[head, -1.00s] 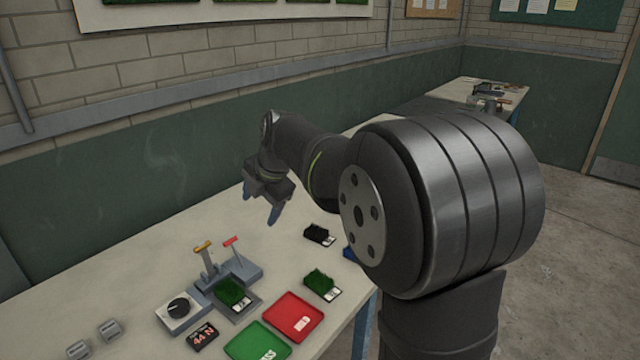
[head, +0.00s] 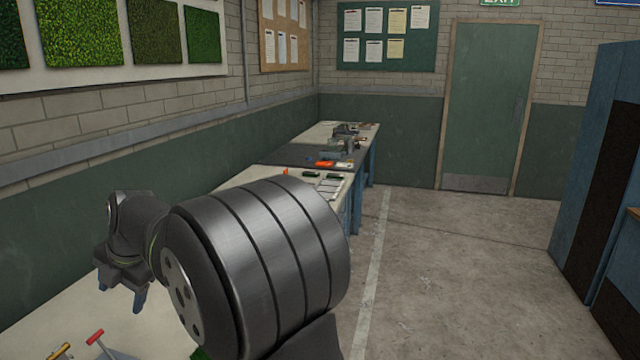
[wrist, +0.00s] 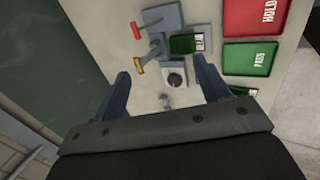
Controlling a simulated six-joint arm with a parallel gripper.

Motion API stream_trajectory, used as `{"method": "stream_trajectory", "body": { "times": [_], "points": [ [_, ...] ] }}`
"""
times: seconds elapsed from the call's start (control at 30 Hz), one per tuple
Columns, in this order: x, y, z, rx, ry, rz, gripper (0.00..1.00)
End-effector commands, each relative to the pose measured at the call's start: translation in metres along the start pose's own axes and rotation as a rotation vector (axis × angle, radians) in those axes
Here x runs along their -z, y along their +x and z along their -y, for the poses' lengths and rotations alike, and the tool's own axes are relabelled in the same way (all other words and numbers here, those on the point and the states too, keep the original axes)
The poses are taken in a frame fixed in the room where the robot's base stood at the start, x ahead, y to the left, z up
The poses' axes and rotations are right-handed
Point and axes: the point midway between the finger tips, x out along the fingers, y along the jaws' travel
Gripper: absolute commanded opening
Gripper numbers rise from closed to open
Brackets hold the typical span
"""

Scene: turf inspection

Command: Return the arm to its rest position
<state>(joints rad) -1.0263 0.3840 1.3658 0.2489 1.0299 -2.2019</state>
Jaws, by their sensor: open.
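My gripper (head: 122,290) hangs above the bench (head: 160,325) at the left of the head view, fingers pointing down. It is open and holds nothing. In the wrist view my gripper (wrist: 165,85) has its two fingers spread wide, with the bench below and beyond them. A grey device with a red-handled lever (wrist: 136,31) and an orange-handled lever (wrist: 139,66) lies past the fingertips. A green turf sample (wrist: 182,44) with a white label sits beside it. My arm hides much of the bench in the head view.
In the wrist view, a dial box (wrist: 174,77), a red HOLD tray (wrist: 252,18) and a green PASS tray (wrist: 250,56) lie on the bench. The wall (head: 60,170) runs close behind my arm. A farther bench (head: 340,132) holds tools; open floor (head: 440,270) lies right.

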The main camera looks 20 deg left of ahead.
Motion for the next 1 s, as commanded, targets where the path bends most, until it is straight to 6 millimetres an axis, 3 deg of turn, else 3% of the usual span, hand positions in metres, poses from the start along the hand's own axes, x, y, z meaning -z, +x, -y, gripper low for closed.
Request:
{"method": "stream_trajectory", "body": {
  "times": [0.1, 0.67, 1.0],
  "points": [
    [-0.0001, -0.0187, -0.0005, -0.002, 0.011, 0.002, 0.69],
    [0.0000, -0.0129, -0.0003, 0.002, 0.102, 0.000, 0.69],
    [0.0002, -0.0108, 0.0004, 0.002, 0.002, -0.001, 0.69]
  ]
}}
